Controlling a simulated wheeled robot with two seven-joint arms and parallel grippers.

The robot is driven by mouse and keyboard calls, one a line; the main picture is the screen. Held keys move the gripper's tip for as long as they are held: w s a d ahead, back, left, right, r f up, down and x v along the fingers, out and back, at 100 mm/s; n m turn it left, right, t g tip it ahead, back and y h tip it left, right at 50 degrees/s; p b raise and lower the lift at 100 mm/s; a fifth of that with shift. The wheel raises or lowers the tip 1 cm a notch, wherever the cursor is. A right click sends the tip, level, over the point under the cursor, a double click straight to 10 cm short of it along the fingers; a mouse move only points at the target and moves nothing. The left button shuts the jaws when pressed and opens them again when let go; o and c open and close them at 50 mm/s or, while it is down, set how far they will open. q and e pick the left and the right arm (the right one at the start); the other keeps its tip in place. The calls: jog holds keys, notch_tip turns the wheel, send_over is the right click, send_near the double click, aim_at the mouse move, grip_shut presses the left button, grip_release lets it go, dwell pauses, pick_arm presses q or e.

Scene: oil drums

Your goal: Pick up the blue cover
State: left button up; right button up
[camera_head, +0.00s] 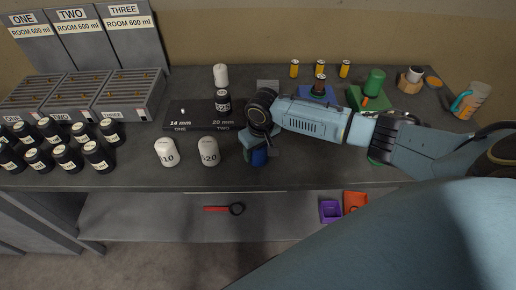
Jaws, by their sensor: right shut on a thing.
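My right gripper (259,143) reaches in from the right and points down over the front part of the dark bench. It is shut on the blue cover (259,158), a small dark-blue cylinder whose lower part shows below the fingers. The gripper and wrist hide its upper part. I cannot tell whether the cover touches the bench. My left gripper is not in view.
White containers (209,151) and (167,152) stand left of the gripper. A dark panel (188,108) lies behind them. Black bottles (66,157) and grey racks (130,95) fill the left. A blue pad (330,96) and green cylinder (374,82) stand behind my arm.

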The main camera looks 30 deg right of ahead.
jog(key=shift+c, duration=0.8)
